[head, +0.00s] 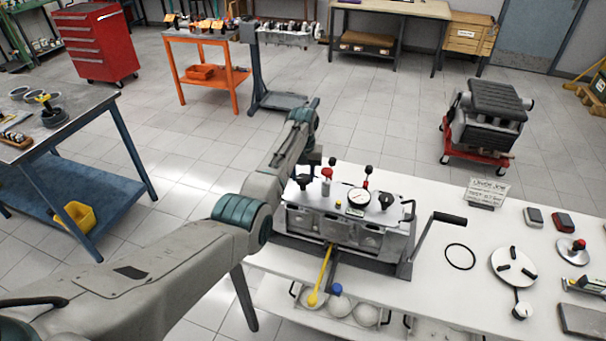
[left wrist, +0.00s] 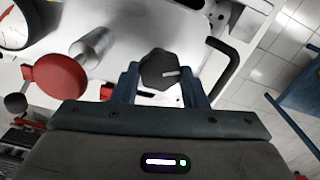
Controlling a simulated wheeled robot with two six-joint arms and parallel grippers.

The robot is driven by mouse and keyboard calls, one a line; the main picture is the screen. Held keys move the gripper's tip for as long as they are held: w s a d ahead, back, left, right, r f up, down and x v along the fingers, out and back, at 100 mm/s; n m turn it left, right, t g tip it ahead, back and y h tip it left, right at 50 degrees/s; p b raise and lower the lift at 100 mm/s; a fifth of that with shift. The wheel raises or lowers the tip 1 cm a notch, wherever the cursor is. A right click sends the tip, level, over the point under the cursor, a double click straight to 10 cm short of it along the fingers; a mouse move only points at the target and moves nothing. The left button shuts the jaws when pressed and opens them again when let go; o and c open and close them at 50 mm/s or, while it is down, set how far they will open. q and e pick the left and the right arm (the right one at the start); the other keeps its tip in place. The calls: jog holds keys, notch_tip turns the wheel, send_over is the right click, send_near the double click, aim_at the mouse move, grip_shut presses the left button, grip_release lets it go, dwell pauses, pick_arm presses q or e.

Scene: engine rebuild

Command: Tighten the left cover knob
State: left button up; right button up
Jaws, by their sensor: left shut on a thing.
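The left cover knob (left wrist: 160,70) is black and many-sided with a pale mark, seen in the left wrist view between the two blue fingers of my left gripper (left wrist: 166,84). The fingers are shut on its sides. In the head view a dark knob (head: 304,184) shows at the left end of the cover plate (head: 340,200), close beside my left gripper (head: 312,165), which is partly hidden by its arm. A second black knob (head: 386,201) stands at the right end of the cover. My right gripper is not in view.
A dial gauge (head: 359,197), a red knob (head: 327,174) and a red-and-black lever (head: 367,178) rise from the cover close to the gripper. A crank handle (head: 450,219) sticks out at right. A yellow-handled tool (head: 320,280) leans at the front. Loose parts lie on the white bench (head: 440,290).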

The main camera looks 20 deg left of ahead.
pick_arm(q)
jog(key=m, duration=0.5)
jog(key=shift+m, duration=0.3)
jog(key=m, duration=1.2)
jog(key=shift+d+m, duration=0.1)
jog(key=shift+m, duration=0.2)
jog(key=m, duration=0.5)
jog(key=shift+s, duration=0.1)
jog(key=shift+m, duration=0.4)
jog(key=o, duration=1)
jog(key=shift+r, duration=0.1)
